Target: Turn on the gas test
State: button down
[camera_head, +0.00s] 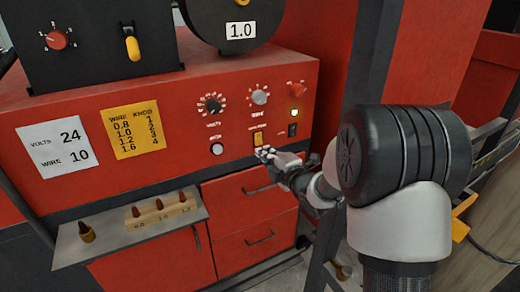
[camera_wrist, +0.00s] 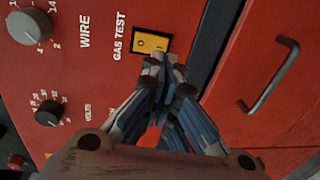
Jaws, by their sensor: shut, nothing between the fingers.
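The gas test switch (camera_head: 257,139) is a small yellow rocker on the red front panel of the machine. In the wrist view the yellow switch (camera_wrist: 150,42) sits in a dark frame beside the printed words GAS TEST. My gripper (camera_head: 265,153) is shut and empty, just below the switch in the head view. In the wrist view the closed fingertips of my gripper (camera_wrist: 165,66) overlap the switch's lower edge and hide part of it. I cannot tell whether they touch it.
A grey wire knob (camera_head: 260,97) and black volts knob (camera_head: 210,104) are on the panel. A lit lamp (camera_head: 295,113) and black switch (camera_head: 292,130) sit right of the gas test switch. Drawers with handles (camera_head: 259,238) lie below. A shelf (camera_head: 80,251) juts out at lower left.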

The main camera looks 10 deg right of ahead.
aim_at(254, 144)
jog(key=shift+x, duration=1.9)
jog(key=shift+w+f+b, duration=0.1)
jog(key=shift+f+b, duration=0.05)
jog(key=shift+b, duration=0.55)
